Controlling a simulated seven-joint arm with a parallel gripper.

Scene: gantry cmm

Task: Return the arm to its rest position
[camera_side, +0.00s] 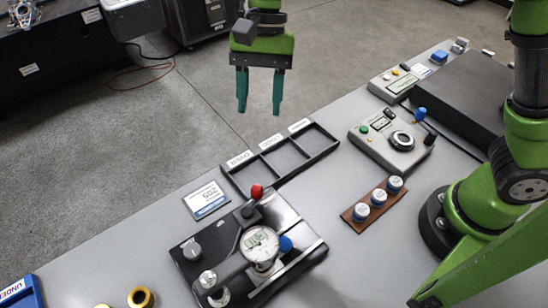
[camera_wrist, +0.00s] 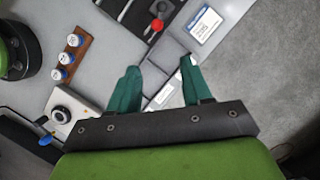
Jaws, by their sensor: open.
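My gripper (camera_side: 259,92) hangs in the air in the side view, beyond the far edge of the bench, with its two teal fingers pointing down. The fingers are apart with nothing between them. In the wrist view my gripper (camera_wrist: 157,80) also shows open and empty, above the sorting tray (camera_wrist: 158,57). The same black tray (camera_side: 272,180) lies on the bench in the side view, and its compartments look empty.
A dial gauge fixture (camera_side: 262,246) with a red knob stands at the front. A wooden block (camera_side: 360,211) holds three blue-and-white pieces. A control box (camera_side: 385,150) with a joystick stands to the right. Gold rings (camera_side: 140,297) and a blue bin (camera_side: 22,292) sit at lower left.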

